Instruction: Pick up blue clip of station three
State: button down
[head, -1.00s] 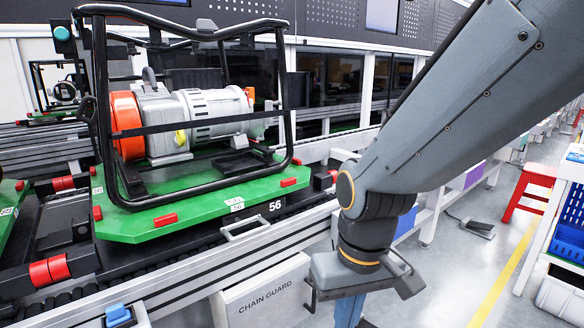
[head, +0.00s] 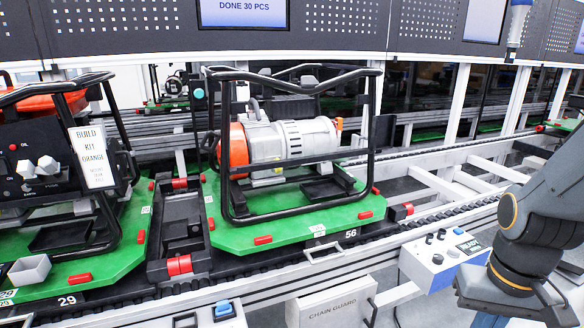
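A small blue piece (head: 223,309) sits on a grey bracket at the conveyor's front edge, at the bottom of the head view. It looks clip-like, but I cannot tell whether it is the clip of station three. No station number shows. My gripper (head: 553,304) is at the lower right, well to the right of the blue piece and apart from it. Its fingers are partly cut off by the frame edge, and I cannot see whether they are open or shut. Nothing is visibly held.
A green pallet (head: 330,219) marked 56 carries a framed generator (head: 290,140). Another pallet (head: 110,264) marked 29 stands at left with a "Build kit orange" tag (head: 92,157). A control box (head: 440,262) with buttons and the chain guard (head: 335,304) stick out in front.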

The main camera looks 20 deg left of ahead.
aim_at(224, 308)
jog(key=u, duration=1.85)
